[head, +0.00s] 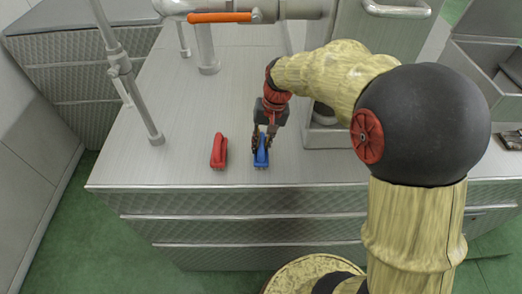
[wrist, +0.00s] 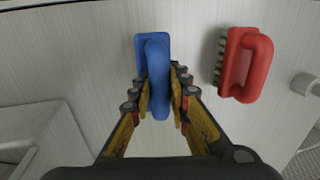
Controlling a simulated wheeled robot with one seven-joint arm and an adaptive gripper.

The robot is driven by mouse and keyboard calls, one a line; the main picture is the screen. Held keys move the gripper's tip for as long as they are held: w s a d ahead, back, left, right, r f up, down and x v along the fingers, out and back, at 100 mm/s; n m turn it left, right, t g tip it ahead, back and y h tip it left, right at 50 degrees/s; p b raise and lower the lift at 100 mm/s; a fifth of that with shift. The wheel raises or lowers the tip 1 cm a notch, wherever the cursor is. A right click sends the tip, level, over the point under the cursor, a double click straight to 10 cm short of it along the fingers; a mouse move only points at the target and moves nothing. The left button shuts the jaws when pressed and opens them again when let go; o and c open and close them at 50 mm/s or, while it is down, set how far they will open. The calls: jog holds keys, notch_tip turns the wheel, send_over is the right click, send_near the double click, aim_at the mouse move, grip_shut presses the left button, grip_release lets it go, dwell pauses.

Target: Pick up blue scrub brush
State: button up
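The blue scrub brush (head: 261,152) is on the light grey counter near its front edge. In the wrist view the blue scrub brush (wrist: 157,62) lies lengthwise between the fingers, with its loop handle facing the camera. My gripper (head: 265,140) points down from above over it. In the wrist view my gripper (wrist: 159,88) has one finger on each side of the blue handle, both seeming to touch it. The fingers hide part of the brush's sides. I see no clear gap under the brush.
A red brush (head: 219,151) lies just left of the blue one in the head view; in the wrist view the red brush (wrist: 244,65) is at right with bristles showing. A grey pipe post (head: 145,105) stands farther left. The counter (head: 175,165) is bare around the brushes.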

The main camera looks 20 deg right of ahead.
grip_shut()
jog(key=shift+r, duration=0.1)
notch_tip(320, 180, up, 10)
jog(key=shift+f+b, duration=0.1)
jog(key=shift+b, duration=0.85)
jog(key=shift+o, duration=1)
grip_release()
grip_shut()
